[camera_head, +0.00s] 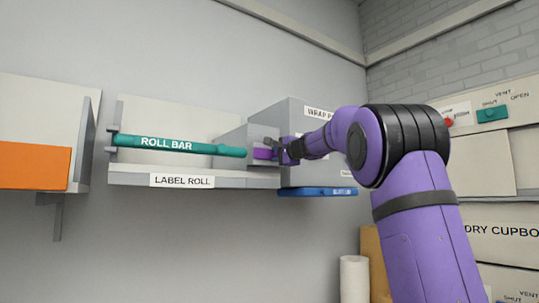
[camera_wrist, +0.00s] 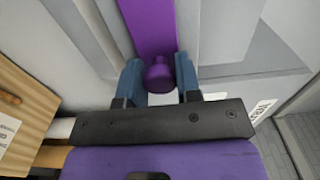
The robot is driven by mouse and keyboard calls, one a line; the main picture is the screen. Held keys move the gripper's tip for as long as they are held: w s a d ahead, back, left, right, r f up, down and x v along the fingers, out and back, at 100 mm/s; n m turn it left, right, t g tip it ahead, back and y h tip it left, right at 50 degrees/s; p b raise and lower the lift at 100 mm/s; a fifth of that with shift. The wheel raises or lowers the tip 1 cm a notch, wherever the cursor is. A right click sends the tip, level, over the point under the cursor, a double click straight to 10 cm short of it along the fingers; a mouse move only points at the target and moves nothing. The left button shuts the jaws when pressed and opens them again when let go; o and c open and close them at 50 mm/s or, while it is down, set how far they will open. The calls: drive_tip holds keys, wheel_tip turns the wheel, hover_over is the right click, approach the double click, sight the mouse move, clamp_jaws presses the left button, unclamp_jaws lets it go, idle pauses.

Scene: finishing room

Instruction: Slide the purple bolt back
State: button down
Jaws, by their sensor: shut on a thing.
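The purple bolt (camera_head: 263,153) sits at the right end of the label roll shelf, beside the grey box. In the wrist view the bolt (camera_wrist: 148,28) is a flat purple bar with a round knob (camera_wrist: 160,74) at its near end. My gripper (camera_head: 284,152) is at the bolt, and in the wrist view its two blue fingers (camera_wrist: 160,80) stand on either side of the knob, shut on it. My arm hides part of the grey box around the bolt.
A teal roll bar (camera_head: 180,146) lies just left of the bolt, above the label roll shelf (camera_head: 120,179). A blue bar (camera_head: 317,191) is under the grey box (camera_head: 289,115). An orange panel (camera_head: 34,167) is at far left. A white roll (camera_head: 354,279) stands below.

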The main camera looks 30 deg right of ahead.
drive_tip(key=shift+d, duration=0.7)
drive_tip(key=c, duration=0.8)
unclamp_jaws()
drive_tip(key=shift+d, duration=0.2)
drive_tip(key=shift+a, duration=0.1)
drive_tip(key=s, duration=1)
drive_tip(key=shift+s+d, duration=0.2)
drive_tip(key=shift+s, duration=0.2)
